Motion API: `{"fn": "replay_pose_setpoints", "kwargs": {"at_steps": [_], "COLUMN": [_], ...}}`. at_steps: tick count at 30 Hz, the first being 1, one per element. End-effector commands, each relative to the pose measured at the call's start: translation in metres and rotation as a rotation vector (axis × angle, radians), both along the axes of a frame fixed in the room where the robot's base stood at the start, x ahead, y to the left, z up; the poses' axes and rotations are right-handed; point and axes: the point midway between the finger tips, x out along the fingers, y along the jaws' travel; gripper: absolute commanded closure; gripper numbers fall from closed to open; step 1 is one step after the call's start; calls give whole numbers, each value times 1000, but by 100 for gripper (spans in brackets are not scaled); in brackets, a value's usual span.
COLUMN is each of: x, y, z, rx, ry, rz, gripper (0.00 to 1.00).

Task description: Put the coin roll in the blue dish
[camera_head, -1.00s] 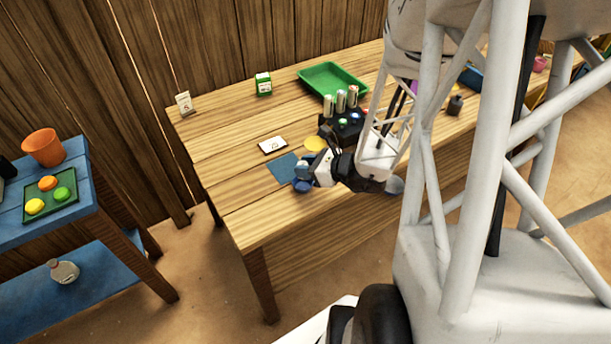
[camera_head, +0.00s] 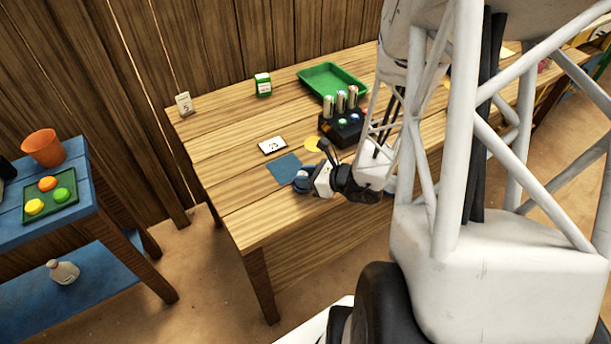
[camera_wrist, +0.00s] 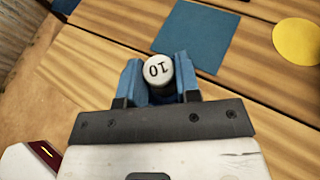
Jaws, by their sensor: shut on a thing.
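My gripper (camera_head: 301,180) is low over the front left part of the wooden table, just beside a blue square mat (camera_head: 285,168). In the wrist view its blue fingers (camera_wrist: 160,80) are shut on a cylinder, which I take as the coin roll (camera_wrist: 157,68). Its pale round end is marked "10" and faces the camera. Whether the roll still touches the table cannot be told. The mat also shows in the wrist view (camera_wrist: 197,35), apart from the roll. I cannot make out a blue dish in the current frames; my arm hides much of the table's right side.
A yellow disc (camera_head: 313,144) and a white card (camera_head: 272,146) lie near the mat. A dark box (camera_head: 343,130) with upright cylinders stands behind my gripper. A green tray (camera_head: 331,79) is at the back. A blue side table (camera_head: 99,199) stands left, across a gap.

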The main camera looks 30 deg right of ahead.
Motion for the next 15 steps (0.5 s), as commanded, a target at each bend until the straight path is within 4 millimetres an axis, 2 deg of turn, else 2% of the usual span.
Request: {"fn": "replay_pose_setpoints", "kwargs": {"at_steps": [9,10,15], "x": [0,0,0], "y": [0,0,0], "z": [-3,-3,-3], "rx": [0,0,0], "ry": [0,0,0], "rz": [0,0,0], "gripper": [100,66,44]}}
